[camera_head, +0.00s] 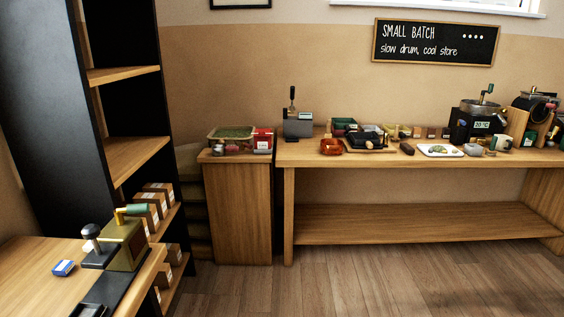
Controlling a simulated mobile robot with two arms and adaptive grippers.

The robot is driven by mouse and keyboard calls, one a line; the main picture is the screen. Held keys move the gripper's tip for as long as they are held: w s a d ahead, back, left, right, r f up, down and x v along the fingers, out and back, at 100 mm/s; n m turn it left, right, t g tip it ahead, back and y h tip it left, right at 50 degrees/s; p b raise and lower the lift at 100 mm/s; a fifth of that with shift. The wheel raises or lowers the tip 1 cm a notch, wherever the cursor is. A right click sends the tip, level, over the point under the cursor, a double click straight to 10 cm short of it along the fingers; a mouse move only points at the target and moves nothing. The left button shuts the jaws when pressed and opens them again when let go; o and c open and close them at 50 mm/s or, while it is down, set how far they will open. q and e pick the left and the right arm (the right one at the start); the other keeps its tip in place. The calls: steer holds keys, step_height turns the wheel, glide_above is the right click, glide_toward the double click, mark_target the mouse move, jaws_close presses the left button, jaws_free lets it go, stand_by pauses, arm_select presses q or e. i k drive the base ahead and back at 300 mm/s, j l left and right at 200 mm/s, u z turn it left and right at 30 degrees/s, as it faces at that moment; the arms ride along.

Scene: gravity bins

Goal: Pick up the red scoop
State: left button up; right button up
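I cannot make out a clear red scoop at this distance. A small orange-red object (331,147) lies at the left front of the long wooden table; its shape is too small to tell whether it is a scoop. A red and white packet-like thing (263,140) stands on the narrow wooden cabinet to its left. Neither of my grippers is in view, and nothing is seen touching these objects.
The long table (420,158) also bears a grey lever device (298,122), trays, a mug (501,143) and grinders. A green-filled tray (231,135) sits on the cabinet. A near counter (30,258) and black shelf unit stand left. The middle floor (400,285) is clear.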

mark_target(217, 150)
steer(key=i+l, duration=0.1)
steer(key=i, duration=0.9)
steer(key=i+l, duration=0.15)
steer(key=i, duration=0.85)
steer(key=l+z, duration=0.05)
